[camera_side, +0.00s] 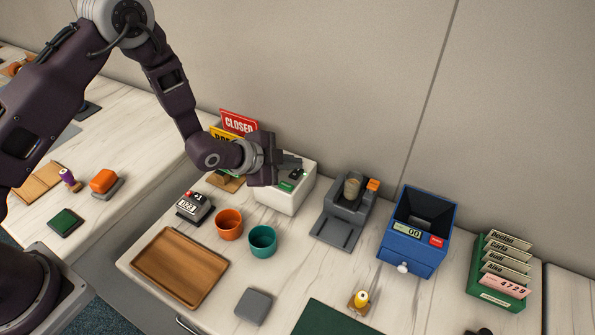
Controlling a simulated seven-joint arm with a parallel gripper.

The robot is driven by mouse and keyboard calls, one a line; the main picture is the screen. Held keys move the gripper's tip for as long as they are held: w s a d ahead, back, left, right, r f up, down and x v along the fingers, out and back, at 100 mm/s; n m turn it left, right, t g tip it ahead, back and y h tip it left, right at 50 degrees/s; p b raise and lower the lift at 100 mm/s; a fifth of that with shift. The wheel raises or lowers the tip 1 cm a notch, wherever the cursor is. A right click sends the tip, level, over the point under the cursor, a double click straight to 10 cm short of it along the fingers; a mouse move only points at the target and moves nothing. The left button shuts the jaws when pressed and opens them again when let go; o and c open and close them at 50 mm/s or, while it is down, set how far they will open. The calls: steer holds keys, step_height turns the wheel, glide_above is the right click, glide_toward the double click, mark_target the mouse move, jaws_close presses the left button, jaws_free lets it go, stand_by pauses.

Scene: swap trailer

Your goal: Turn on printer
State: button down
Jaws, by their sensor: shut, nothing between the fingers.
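Whether the fingertips touch the box cannot be told. My gripper and wrist hide the box's back left part, and I cannot make out a power switch.
Left of the box stand red and yellow signs (238,122) and a small counter device (194,207). In front are orange (229,222) and teal (262,241) cups and a wooden tray (180,266). A grey machine (345,212) and blue box (416,232) stand right.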

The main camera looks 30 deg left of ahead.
steer(key=shift+s+r, duration=0.2)
steer(key=shift+r, duration=1.05)
steer(key=shift+s+r, duration=0.15)
steer(key=shift+r, duration=1.1)
steer(key=shift+r, duration=0.15)
step_height(320, 180, up, 7)
steer(key=n+y, duration=0.1)
steer(key=n, duration=0.1)
glide_above(291, 176)
steer(key=s+a, duration=0.1)
steer(key=a, duration=0.2)
steer(key=s+a+r+n+g+y, duration=0.1)
steer(key=s+a+r+n+y, duration=0.1)
steer(key=s+a+r+n, duration=0.45)
steer(key=s+a+r+n+g, duration=0.1)
steer(key=s+r+n, duration=0.1)
steer(key=s, duration=1.2)
steer(key=s+a+r+n+g+y, duration=0.1)
steer(key=s+r, duration=0.4)
steer(key=s, duration=0.9)
steer(key=n+g, duration=0.1)
steer(key=n, duration=0.1)
steer(key=shift+s+a+r+n, duration=0.15)
steer(key=shift+r+n, duration=0.05)
steer(key=shift+n, duration=0.15)
